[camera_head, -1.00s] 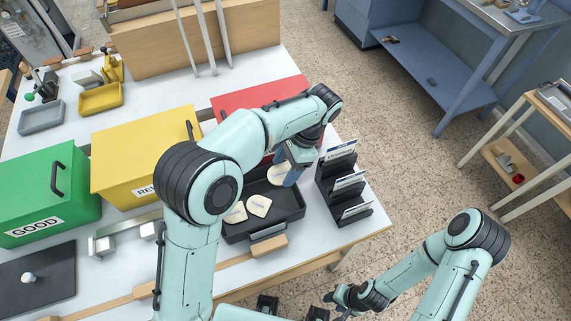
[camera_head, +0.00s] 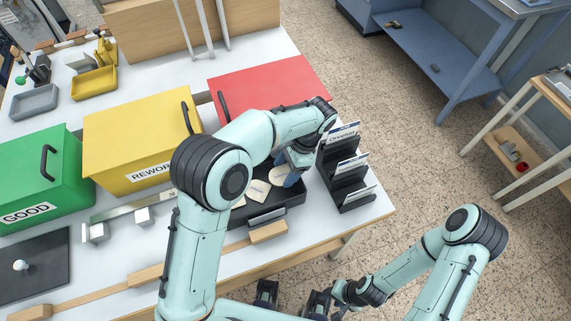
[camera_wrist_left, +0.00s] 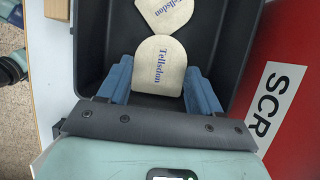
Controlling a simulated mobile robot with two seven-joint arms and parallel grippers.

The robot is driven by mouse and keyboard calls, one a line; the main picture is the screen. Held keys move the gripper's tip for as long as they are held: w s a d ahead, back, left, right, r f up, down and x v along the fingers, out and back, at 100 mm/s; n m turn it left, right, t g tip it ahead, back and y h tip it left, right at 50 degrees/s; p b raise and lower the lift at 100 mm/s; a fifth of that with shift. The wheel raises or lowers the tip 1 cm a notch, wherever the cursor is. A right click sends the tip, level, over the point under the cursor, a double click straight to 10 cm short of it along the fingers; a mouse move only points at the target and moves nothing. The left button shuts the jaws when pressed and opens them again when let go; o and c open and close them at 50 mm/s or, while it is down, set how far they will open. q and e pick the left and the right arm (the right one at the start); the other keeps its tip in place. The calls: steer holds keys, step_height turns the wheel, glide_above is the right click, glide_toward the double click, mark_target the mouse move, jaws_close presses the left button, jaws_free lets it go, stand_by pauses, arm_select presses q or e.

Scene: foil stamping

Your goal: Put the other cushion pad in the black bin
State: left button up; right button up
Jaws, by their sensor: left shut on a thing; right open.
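The black bin (camera_head: 236,223) stands on the white table in front of the red box; in the wrist view its dark inside (camera_wrist_left: 93,45) fills the middle. My left gripper (camera_head: 291,177) is over the bin's right part. Its blue fingers (camera_wrist_left: 160,85) are shut on a cream cushion pad (camera_wrist_left: 158,65) with "Tellsdon" printed in blue. Another cream pad (camera_wrist_left: 165,14) lies in the bin just beyond it; a pad (camera_head: 258,190) also shows there in the head view. Whether the held pad touches the bin floor is unclear. My right gripper (camera_head: 292,297) is open and empty below the table's front edge.
A black rack (camera_head: 350,178) with upright cards stands close right of the bin. The red box (camera_head: 265,88), yellow REWORK box (camera_head: 135,135) and green GOOD box (camera_head: 40,180) line the table. A wooden bar (camera_head: 268,232) lies before the bin.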

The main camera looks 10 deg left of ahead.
arm_select(q)
steer(key=shift+f, duration=0.4)
arm_select(e)
steer(key=shift+f, duration=0.15)
arm_select(q)
steer(key=o, duration=1.1)
step_height(320, 180, up, 10)
steer(key=p, duration=0.6)
steer(key=shift+s+r, duration=0.1)
steer(key=shift+r, duration=0.05)
arm_select(e)
steer(key=w+r, duration=0.5)
steer(key=r, duration=0.3)
steer(key=shift+t, duration=0.4)
steer(key=shift+f, duration=0.15)
